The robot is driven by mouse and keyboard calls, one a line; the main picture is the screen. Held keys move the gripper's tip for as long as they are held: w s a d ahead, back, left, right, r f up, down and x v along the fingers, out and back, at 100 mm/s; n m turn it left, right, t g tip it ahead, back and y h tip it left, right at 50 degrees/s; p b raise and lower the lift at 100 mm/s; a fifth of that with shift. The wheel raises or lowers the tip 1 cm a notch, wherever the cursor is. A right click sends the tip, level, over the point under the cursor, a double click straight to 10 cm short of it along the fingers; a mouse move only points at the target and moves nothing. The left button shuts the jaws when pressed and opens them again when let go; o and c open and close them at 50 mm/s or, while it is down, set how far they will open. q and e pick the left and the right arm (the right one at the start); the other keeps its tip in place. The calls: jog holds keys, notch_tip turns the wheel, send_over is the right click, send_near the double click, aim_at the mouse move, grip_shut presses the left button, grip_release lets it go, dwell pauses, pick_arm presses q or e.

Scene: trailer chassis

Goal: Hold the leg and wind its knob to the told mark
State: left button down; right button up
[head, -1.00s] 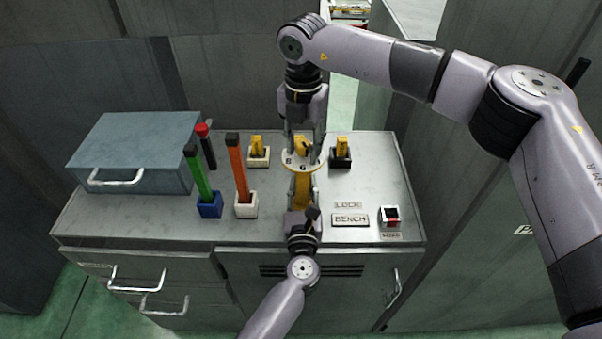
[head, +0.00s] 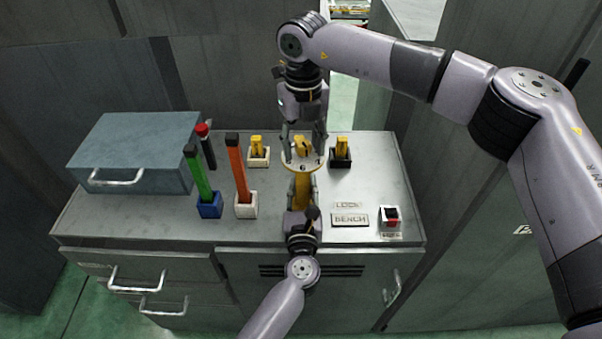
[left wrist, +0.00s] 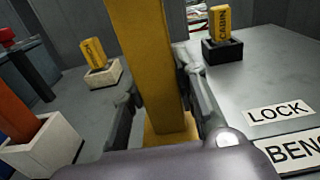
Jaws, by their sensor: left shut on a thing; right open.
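The yellow leg (head: 303,190) stands upright on the bench, with a pale dial plate (head: 303,165) on top that bears dark numbers; a 6 shows at its front. A yellow knob (head: 301,147) sits above the dial. My left gripper (head: 302,198) is shut on the leg below the dial; the leg also shows between its fingers in the left wrist view (left wrist: 150,70). My right gripper (head: 304,148) points down from above, open, its fingers on either side of the knob. I cannot tell whether they touch it.
Green (head: 199,177) and orange (head: 238,165) handles stand in holders at left, near a blue-grey box (head: 135,145). Small yellow pieces stand in a white holder (head: 259,157) and a black holder (head: 340,159). A switch (head: 391,216) and LOCK and BENCH (head: 350,220) labels are front right.

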jog(key=n, duration=0.3)
jog(key=shift+n, duration=0.4)
jog(key=n, duration=0.4)
jog(key=shift+c, duration=0.5)
jog(key=c, duration=0.8)
jog(key=shift+m, duration=1.4)
jog(key=shift+m, duration=0.7)
jog(key=o, duration=0.9)
